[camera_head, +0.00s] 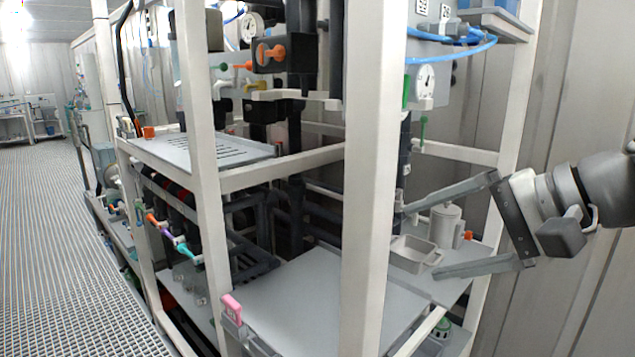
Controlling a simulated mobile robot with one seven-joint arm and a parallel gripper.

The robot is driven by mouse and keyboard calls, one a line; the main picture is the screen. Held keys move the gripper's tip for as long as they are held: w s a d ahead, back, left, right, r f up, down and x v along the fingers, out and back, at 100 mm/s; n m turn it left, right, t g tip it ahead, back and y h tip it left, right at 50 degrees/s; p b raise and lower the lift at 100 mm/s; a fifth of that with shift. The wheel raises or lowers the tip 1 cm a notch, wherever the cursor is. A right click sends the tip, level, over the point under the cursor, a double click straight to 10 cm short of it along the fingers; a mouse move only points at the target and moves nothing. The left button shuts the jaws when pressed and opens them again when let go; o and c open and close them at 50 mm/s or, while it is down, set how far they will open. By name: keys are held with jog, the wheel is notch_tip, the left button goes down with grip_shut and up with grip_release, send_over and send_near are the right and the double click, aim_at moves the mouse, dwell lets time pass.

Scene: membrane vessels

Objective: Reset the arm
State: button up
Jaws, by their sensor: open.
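My gripper (462,236) is at the right of the head view, reaching in from the right edge. Its two long dark fingers are spread wide apart and point left toward the white frame. Nothing is held between them. Behind the gap between the fingers, a white lidded jug (445,224) and a shallow light-grey tray (415,251) stand on a grey shelf. I cannot tell whether the fingertips touch anything. The wrist (550,200) is fully in view, and the arm runs off the right edge.
A white upright post (368,180) stands just left of my gripper. A grey panel (310,305) lies low in front, with a pink clip (232,308) at its corner. Pipes, valves and gauges fill the rack. A wall (590,110) is close behind the arm. The grated floor (60,230) at left is clear.

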jog(key=s+a+f+n+g+h, duration=0.1)
jog(key=s+f+n+h, duration=0.35)
jog(key=f, duration=0.35)
jog(key=s+f+n+h, duration=0.4)
jog(key=s+f+h, duration=0.1)
jog(key=f, duration=0.3)
notch_tip(320, 180, up, 13)
jog(key=p, duration=1.3)
jog(key=shift+w+r+y, duration=0.15)
jog(key=shift+w+y, duration=0.15)
jog(key=shift+y, duration=0.05)
jog(key=shift+a, duration=0.1)
